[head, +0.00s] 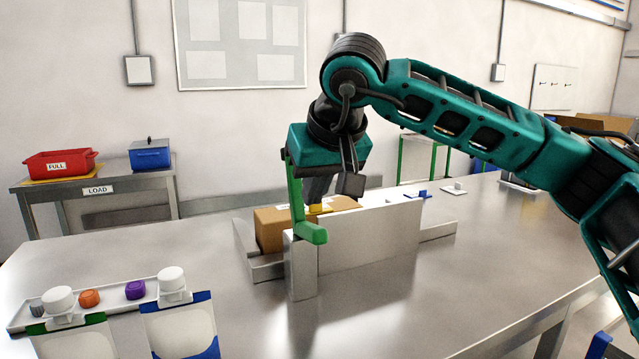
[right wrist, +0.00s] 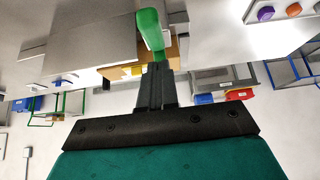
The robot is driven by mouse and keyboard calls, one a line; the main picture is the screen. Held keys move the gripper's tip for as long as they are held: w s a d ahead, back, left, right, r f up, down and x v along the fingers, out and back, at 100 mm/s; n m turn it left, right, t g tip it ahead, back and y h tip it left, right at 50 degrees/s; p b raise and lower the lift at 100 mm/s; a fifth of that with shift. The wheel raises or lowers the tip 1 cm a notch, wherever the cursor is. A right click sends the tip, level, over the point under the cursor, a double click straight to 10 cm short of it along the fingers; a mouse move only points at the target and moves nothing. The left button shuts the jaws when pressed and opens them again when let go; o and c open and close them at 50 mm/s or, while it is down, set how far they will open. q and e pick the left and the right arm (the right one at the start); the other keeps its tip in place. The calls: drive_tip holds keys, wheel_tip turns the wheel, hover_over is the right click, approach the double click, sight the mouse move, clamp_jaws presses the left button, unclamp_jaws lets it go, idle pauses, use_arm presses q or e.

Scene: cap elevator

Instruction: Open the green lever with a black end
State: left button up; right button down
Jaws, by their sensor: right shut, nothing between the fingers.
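The green lever (head: 296,195) stands upright at the near left corner of the metal fixture (head: 370,238), its foot bent to the right. I see no black end on it. My right gripper (head: 318,190) is just behind and to the right of the lever, pointing down, shut with nothing between its fingers. In the right wrist view its closed fingertips (right wrist: 155,66) lie near the lever (right wrist: 152,30); I cannot tell whether they touch. The gripper's teal body overlaps the lever's top in the head view. My left gripper is not in view.
A cardboard box (head: 270,228) lies inside the fixture, with a yellow piece (head: 320,208) by the fingers. A white rack (head: 115,298) with coloured caps and pouches is at the near left. The table's front middle is clear.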

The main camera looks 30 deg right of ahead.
drive_tip(key=r, duration=0.1)
drive_tip(key=s+r, duration=0.1)
drive_tip(key=r, duration=0.1)
drive_tip(key=shift+d+r, duration=0.2)
use_arm(q)
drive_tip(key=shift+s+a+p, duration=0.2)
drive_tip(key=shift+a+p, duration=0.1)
drive_tip(key=shift+p, duration=0.05)
use_arm(e)
drive_tip(key=v, duration=0.7)
drive_tip(key=shift+a, duration=0.2)
drive_tip(key=shift+s, duration=0.15)
